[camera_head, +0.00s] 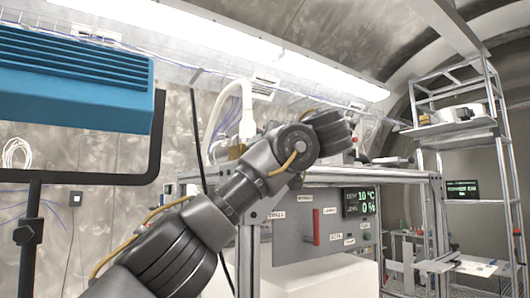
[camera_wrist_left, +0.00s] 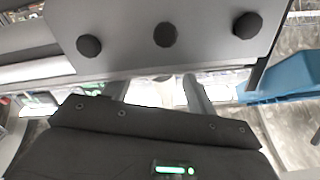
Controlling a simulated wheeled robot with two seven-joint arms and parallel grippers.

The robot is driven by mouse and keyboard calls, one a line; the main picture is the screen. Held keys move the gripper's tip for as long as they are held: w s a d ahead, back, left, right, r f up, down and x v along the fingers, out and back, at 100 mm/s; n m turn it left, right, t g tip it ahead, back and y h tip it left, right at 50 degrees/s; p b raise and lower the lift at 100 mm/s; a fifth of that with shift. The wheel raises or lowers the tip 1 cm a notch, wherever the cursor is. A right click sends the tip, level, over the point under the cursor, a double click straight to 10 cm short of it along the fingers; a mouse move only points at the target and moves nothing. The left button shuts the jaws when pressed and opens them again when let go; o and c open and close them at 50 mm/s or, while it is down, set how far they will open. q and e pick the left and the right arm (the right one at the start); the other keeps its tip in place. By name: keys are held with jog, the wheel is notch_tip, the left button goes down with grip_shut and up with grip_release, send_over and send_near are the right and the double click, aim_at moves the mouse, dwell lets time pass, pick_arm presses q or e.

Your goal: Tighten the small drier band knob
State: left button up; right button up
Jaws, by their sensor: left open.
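The steel drier cabinet (camera_head: 290,252) stands right of centre in the head view. Its front panel has a red lever (camera_head: 316,227) among small labels, one reading SMALL. In the left wrist view, a grey plate (camera_wrist_left: 205,48) crosses the top and carries three round dark knobs (camera_wrist_left: 164,35). I cannot tell which is the small band knob. My left arm rises from the lower left in the head view, and its far end (camera_head: 335,130) is above the cabinet. My left gripper (camera_wrist_left: 157,88) is open, with its two fingers apart and empty below the plate edge. My right gripper is not in view.
A display (camera_head: 358,202) on the cabinet reads 10 °C and 0 %. A blue ribbed box (camera_head: 75,82) on a black stand is at left. A metal shelf rack (camera_head: 455,128) stands at right. A white hose (camera_head: 232,105) rises behind my arm.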

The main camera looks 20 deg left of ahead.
pick_arm(q)
jog(key=b+v, duration=0.3)
jog(key=v, duration=0.7)
jog(key=shift+w, duration=0.1)
